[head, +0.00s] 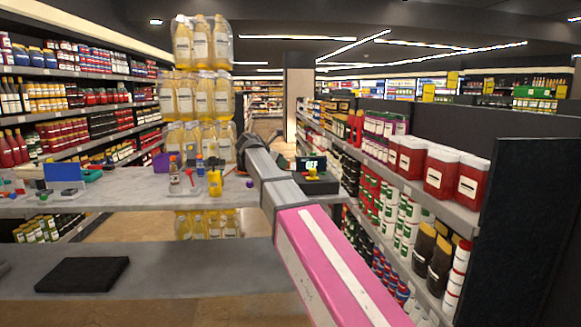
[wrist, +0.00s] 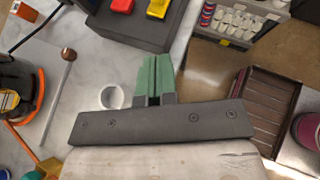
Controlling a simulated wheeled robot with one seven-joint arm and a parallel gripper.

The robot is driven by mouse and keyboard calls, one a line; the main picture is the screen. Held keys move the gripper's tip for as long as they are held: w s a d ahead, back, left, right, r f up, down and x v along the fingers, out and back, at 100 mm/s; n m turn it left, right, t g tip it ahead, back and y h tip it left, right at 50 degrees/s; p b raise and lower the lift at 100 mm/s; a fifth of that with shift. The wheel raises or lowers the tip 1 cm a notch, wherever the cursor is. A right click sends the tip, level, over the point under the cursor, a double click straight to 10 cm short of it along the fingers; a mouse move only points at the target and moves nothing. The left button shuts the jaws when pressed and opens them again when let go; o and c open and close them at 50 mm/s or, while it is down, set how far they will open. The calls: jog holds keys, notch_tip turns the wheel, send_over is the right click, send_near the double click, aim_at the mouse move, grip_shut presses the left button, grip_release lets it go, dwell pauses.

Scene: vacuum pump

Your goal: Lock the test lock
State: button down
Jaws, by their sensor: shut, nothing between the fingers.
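My gripper (wrist: 149,78) shows in the wrist view with its two green fingers together and nothing between them. Just beyond the fingertips is a dark box (wrist: 98,18) with a red block and a yellow block on top. The fingertips appear apart from it. In the head view a dark device (head: 318,186) with a small screen reading "OFF" (head: 312,164) stands on the far table, right beside my arm. My arm hides part of the table and the fingertips there. I cannot tell which part is the test lock.
In the wrist view, a white round cup (wrist: 111,97) lies left of the fingers, with an orange-and-black machine (wrist: 18,88) farther left. A brown slatted tray (wrist: 262,105) is at right. Bottles and small items crowd the far table (head: 110,195) in the head view.

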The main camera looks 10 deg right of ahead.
jog(key=x, duration=0.7)
jog(key=r+x, duration=0.1)
jog(key=x, duration=0.3)
jog(key=shift+w+d, duration=0.25)
jog(key=shift+d, duration=0.05)
jog(key=shift+w+d, duration=0.25)
jog(key=shift+d, duration=0.35)
jog(key=shift+d, duration=2.25)
jog(key=s+a, duration=0.2)
jog(key=a, duration=0.2)
send_near(310, 172)
jog(key=s, duration=0.1)
jog(key=s+a+r, duration=0.1)
jog(key=shift+s+a+r, duration=0.3)
jog(key=shift+s+a, duration=0.05)
jog(key=shift+s, duration=0.05)
